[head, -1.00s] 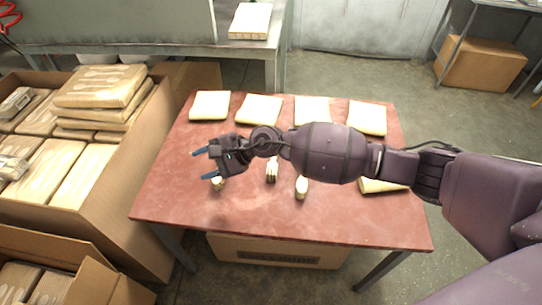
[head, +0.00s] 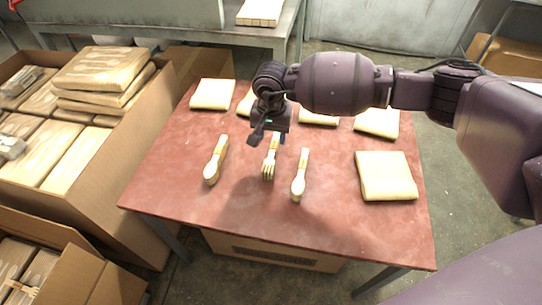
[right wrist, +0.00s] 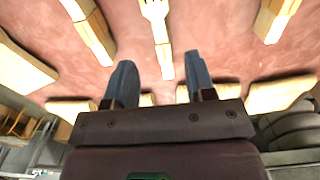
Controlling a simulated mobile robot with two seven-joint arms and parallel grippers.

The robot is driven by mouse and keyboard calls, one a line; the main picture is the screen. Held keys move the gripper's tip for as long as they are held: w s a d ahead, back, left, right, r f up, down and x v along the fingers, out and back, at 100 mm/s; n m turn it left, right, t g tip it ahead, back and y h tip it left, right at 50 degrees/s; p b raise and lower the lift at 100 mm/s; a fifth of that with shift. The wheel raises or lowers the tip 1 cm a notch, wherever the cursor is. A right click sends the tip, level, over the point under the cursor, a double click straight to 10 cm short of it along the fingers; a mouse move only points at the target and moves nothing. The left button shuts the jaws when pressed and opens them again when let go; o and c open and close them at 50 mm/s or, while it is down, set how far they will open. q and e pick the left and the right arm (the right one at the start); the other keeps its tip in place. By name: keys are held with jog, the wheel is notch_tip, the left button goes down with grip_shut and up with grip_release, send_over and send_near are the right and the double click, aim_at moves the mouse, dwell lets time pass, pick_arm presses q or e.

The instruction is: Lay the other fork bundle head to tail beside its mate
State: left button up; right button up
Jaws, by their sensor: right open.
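One pale wooden fork bundle (head: 268,168) lies in the middle of the red table, tines toward the front edge. Spoon bundles lie apart on either side of it, one on the left (head: 214,163) and one on the right (head: 299,180), bowls toward the front. My right gripper (head: 268,138) is open and empty at the handle end of the fork bundle. In the right wrist view the fork bundle (right wrist: 157,22) runs toward the gap between the open fingers (right wrist: 160,82). I cannot make out a second fork bundle on the table. My left gripper is not in view.
Several pale flat stacks line the back of the red table (head: 240,220), and another stack (head: 385,178) lies at its right. Cardboard boxes of packs (head: 125,195) stand to the left. A grey bench (head: 160,30) is behind. The table's front is clear.

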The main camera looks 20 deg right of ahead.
aim_at(272, 153)
notch_tip(272, 153, down, 10)
jog(key=shift+r+b, duration=0.15)
jog(key=shift+b, duration=1.05)
jog(key=shift+r, duration=0.2)
grip_shut()
